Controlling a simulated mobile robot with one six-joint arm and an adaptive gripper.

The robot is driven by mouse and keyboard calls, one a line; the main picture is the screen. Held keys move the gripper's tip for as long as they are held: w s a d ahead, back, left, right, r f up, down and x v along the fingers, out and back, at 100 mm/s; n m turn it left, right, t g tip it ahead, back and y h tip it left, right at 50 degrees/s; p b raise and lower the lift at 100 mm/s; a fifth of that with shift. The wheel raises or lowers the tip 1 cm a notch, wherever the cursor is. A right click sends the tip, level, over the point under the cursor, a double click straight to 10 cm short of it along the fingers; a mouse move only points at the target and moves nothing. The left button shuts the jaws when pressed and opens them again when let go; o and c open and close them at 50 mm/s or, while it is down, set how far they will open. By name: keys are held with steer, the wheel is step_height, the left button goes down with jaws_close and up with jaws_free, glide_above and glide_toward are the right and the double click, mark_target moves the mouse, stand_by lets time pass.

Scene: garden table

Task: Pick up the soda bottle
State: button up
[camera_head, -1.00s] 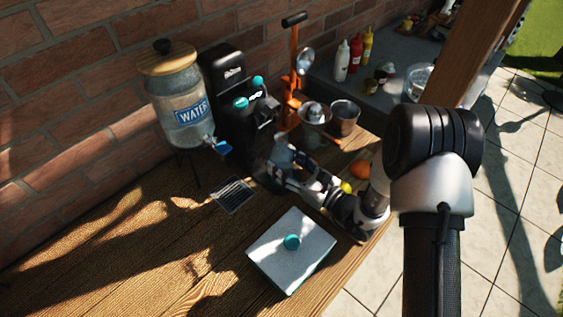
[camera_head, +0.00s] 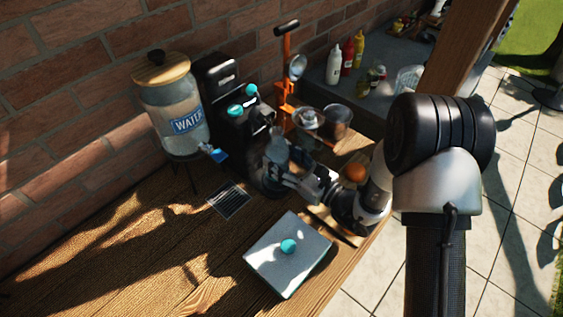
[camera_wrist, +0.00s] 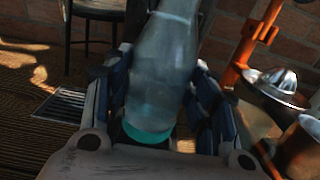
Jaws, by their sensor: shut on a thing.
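The soda bottle (camera_wrist: 165,65) is clear and bluish, with a teal end low in the wrist view. My gripper (camera_wrist: 160,92) is shut around it, with a dark blue-grey finger on each side. The bottle leans slightly in the wrist view. In the head view, my gripper (camera_head: 274,172) is in front of the black soda machine (camera_head: 232,120), and the bottle (camera_head: 278,148) shows faintly above the fingers. I cannot tell whether the bottle touches anything below, as my gripper hides that part.
A water dispenser (camera_head: 172,105) stands left of the machine. An orange juicer press (camera_head: 286,95) and metal cups (camera_head: 337,118) are behind right. A white box with a teal knob (camera_head: 270,270) and a dark grate (camera_head: 229,200) lie in front. An orange (camera_head: 355,172) is near my arm.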

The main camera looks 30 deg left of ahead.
step_height(320, 180, up, 3)
steer(key=shift+f+p, duration=0.1)
steer(key=shift+p, duration=0.25)
steer(key=p+v, duration=0.2)
steer(key=v, duration=1.7)
steer(key=shift+d, duration=0.2)
steer(key=shift+s+d, duration=0.1)
steer(key=shift+s, duration=0.05)
stand_by(0.3)
